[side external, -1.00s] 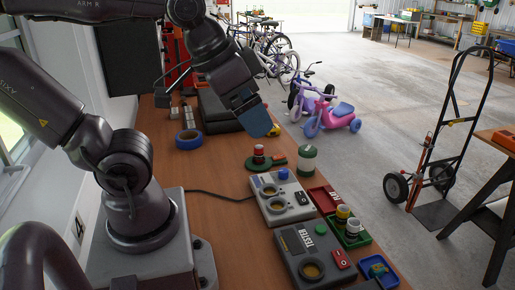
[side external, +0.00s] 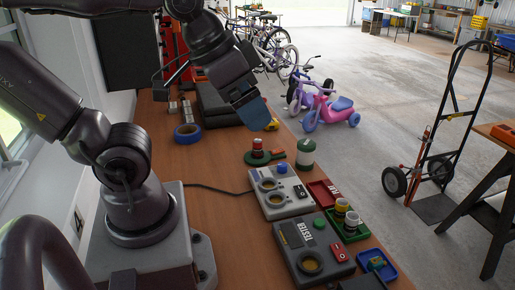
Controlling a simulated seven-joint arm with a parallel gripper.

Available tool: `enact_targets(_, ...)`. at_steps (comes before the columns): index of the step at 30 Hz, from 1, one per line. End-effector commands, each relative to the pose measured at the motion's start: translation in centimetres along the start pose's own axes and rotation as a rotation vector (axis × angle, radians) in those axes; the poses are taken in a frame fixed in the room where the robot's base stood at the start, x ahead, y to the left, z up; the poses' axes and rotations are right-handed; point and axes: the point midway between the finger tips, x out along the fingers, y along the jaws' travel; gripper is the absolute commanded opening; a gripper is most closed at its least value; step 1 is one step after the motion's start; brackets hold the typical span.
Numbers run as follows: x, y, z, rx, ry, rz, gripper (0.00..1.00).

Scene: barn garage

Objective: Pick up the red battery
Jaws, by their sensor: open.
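A small red battery (side external: 257,144) stands upright on a round green base (side external: 257,158) on the wooden bench. A red piece lies beside that base on its right. My gripper (side external: 262,122) hangs above and slightly beyond the battery, with its blue end pointing down toward the bench's right edge. It is open and nothing shows between the fingers. The gap between the fingers is hard to make out from this angle. The gripper and the battery are apart.
A green and white canister (side external: 305,153) stands right of the battery. Nearer are a grey device with a blue button (side external: 281,191), a tester (side external: 313,249), a red tray (side external: 322,192) and a green tray (side external: 365,232) holding cylinders. A blue tape roll (side external: 187,132) lies left.

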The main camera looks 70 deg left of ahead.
Motion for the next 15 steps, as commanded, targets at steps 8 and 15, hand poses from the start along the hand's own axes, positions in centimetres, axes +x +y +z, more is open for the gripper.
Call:
enact_targets(8, 0.0, 0.0, 0.0, 0.0, 0.0, 0.0, 0.64)
enact_targets(15, 1.1, -0.2, 0.2, -0.011, -0.054, -0.005, 0.64)
